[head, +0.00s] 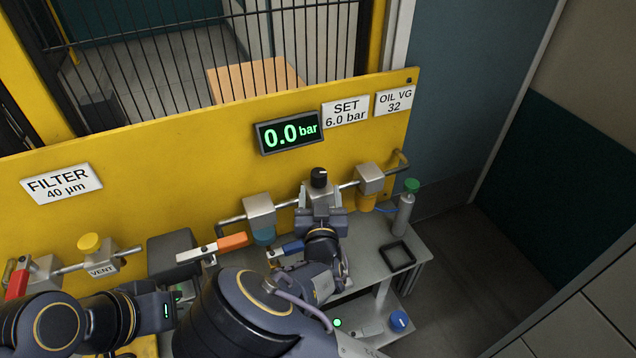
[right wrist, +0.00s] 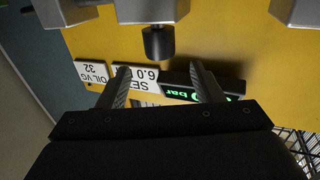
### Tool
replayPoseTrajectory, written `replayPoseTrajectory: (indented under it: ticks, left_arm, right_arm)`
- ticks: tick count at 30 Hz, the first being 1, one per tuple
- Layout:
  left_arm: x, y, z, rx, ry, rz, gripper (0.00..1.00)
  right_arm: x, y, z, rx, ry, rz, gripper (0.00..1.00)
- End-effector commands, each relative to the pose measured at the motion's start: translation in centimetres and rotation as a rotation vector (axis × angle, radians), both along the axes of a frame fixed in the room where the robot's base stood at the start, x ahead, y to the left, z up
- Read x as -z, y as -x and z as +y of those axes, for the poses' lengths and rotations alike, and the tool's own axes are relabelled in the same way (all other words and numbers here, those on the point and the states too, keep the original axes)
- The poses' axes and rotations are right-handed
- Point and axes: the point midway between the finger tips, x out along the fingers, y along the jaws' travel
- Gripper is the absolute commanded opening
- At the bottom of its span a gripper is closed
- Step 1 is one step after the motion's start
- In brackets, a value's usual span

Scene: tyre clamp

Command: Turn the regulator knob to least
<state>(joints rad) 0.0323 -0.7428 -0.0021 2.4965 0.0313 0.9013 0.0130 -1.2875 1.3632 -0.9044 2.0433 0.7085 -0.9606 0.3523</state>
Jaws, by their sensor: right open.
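The black regulator knob (head: 319,177) sits on top of a grey regulator body on the pipe line along the yellow panel. In the right wrist view the knob (right wrist: 158,43) shows just beyond and between my fingertips, not gripped. My right gripper (right wrist: 160,68) is open and empty. In the head view the right gripper (head: 320,210) is just below and in front of the knob; its fingers are hard to make out there. The pressure display (head: 290,132) reads 0.0 bar.
A SET 6.0 bar plate (head: 345,113) is on the panel. A green-capped bottle (head: 405,212) and black frame (head: 397,256) are right.

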Motion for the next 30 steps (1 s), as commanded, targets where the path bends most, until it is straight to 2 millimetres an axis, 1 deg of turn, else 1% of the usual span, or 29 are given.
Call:
replayPoseTrajectory:
  ticks: [2,5,9,15,19,26,29,30]
  left_arm:
    - [0.2,0.0,0.0,0.000,0.000,0.000,0.00]
    - [0.5,0.0,0.0,0.000,0.000,0.000,0.00]
    - [1.0,0.0,0.0,0.000,0.000,0.000,0.00]
    - [1.5,0.0,0.0,0.000,0.000,0.000,0.00]
    - [1.6,0.0,0.0,0.000,0.000,0.000,0.00]
    - [1.5,0.0,0.0,0.000,0.000,0.000,0.00]
    - [1.5,0.0,0.0,0.000,0.000,0.000,0.00]
    - [1.5,0.0,0.0,0.000,0.000,0.000,0.00]
  right_arm:
    - [0.0,-0.6,0.1,-0.002,0.002,-0.008,0.60]
    - [0.0,-2.0,0.1,-0.002,0.002,-0.007,0.60]
    - [0.1,-4.4,0.2,-0.002,0.003,-0.006,0.60]
    - [0.1,-6.9,0.2,-0.002,0.003,-0.003,0.60]
    - [0.0,-7.5,0.2,-0.002,0.003,-0.001,0.60]
    - [0.0,-7.6,0.2,-0.002,0.003,-0.001,0.60]
    - [0.0,-7.6,0.2,-0.002,0.003,-0.001,0.49]
    - [0.0,-7.6,0.2,-0.002,0.003,-0.001,0.44]
